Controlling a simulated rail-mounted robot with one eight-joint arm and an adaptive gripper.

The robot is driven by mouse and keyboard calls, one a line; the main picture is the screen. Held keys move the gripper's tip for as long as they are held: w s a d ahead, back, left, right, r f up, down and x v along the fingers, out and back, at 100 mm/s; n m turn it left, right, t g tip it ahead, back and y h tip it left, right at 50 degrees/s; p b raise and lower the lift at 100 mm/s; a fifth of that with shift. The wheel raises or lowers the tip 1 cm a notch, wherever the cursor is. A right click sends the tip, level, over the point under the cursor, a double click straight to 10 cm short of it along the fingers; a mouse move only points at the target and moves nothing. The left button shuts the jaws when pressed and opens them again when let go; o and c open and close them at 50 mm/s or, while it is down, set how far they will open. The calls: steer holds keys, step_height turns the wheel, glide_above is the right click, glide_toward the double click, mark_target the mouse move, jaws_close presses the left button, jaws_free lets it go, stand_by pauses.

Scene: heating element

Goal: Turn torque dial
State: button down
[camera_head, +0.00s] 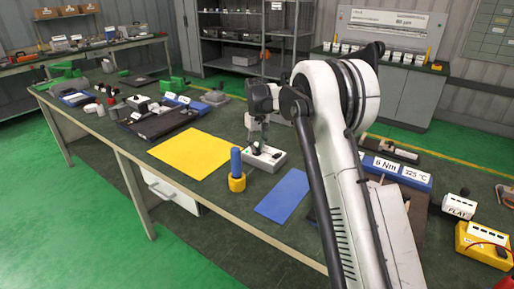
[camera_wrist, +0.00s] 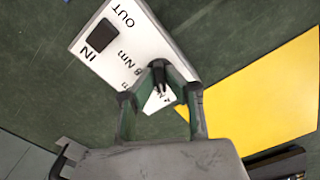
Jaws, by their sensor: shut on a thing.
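A white box (camera_head: 275,161) stands on the dark green table between the yellow and blue sheets. In the wrist view the box (camera_wrist: 125,45) carries a black switch (camera_wrist: 101,40), the words IN and OUT, and Nm markings partly covered by my fingers. A small black torque dial (camera_wrist: 159,70) sits near the box's corner. My gripper (camera_wrist: 159,78) is shut on the dial, with a finger on either side of it. In the head view my gripper (camera_head: 256,146) points down onto the left part of the box, and the dial is hidden there.
A yellow sheet (camera_head: 190,152) lies left and a blue sheet (camera_head: 283,195) in front. A blue cylinder in a yellow base (camera_head: 237,182) stands close by. A blue display block (camera_head: 397,174) reads 6 Nm and 325 °C. A black tray (camera_head: 155,123) lies further left.

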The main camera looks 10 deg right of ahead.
mark_target(257, 148)
steer(key=c, duration=1.8)
jaws_free()
step_height(257, 148, up, 12)
steer(key=shift+r, duration=0.1)
